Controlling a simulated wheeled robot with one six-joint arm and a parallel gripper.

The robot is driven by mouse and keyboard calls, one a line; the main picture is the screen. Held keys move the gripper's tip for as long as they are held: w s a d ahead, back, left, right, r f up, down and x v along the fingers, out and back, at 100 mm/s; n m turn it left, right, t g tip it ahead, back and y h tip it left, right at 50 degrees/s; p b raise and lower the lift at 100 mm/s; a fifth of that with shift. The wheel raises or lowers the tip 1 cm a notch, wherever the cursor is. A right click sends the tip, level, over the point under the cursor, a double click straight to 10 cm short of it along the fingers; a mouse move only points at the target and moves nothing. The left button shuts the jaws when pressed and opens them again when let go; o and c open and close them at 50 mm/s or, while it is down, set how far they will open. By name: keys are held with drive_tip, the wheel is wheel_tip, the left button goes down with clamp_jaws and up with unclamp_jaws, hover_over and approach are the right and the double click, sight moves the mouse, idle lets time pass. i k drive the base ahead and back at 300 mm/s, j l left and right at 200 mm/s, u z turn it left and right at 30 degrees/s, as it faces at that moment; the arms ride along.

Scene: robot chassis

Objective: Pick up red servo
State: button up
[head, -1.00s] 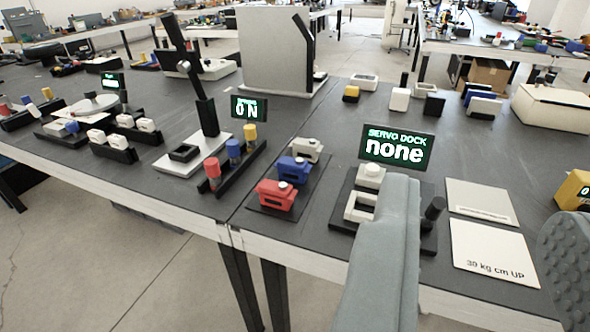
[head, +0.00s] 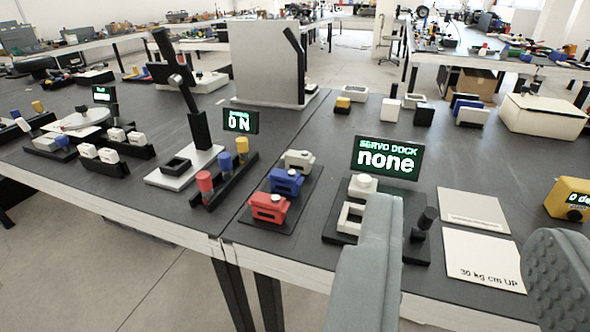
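The red servo (head: 270,208) lies at the front of a dark mat (head: 290,228), with a blue servo (head: 286,181) and a light grey servo (head: 297,160) behind it. My gripper (head: 465,255) shows as two grey fingers at the lower right, spread wide apart with nothing held between them. The left finger is to the right of the red servo and hides part of the servo dock (head: 339,236). The dock's sign (head: 385,158) reads "SERVO DOCK none".
Red, blue and yellow cylinders (head: 225,168) stand in a black rack left of the servos. White plates (head: 484,260) lie right of the dock, one marked "30 kg cm UP". A yellow device (head: 570,198) sits at the right. A tall grey panel (head: 266,62) stands behind.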

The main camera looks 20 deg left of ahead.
sight(271, 208)
drive_tip(key=i+l, duration=0.3)
drive_tip(key=l, duration=0.15)
drive_tip(key=i+l+u, duration=0.35)
drive_tip(key=l, duration=0.2)
drive_tip(key=i+l+u, duration=0.2)
drive_tip(key=l+u, duration=0.15)
drive_tip(key=l, duration=0.3)
drive_tip(key=u, duration=0.55)
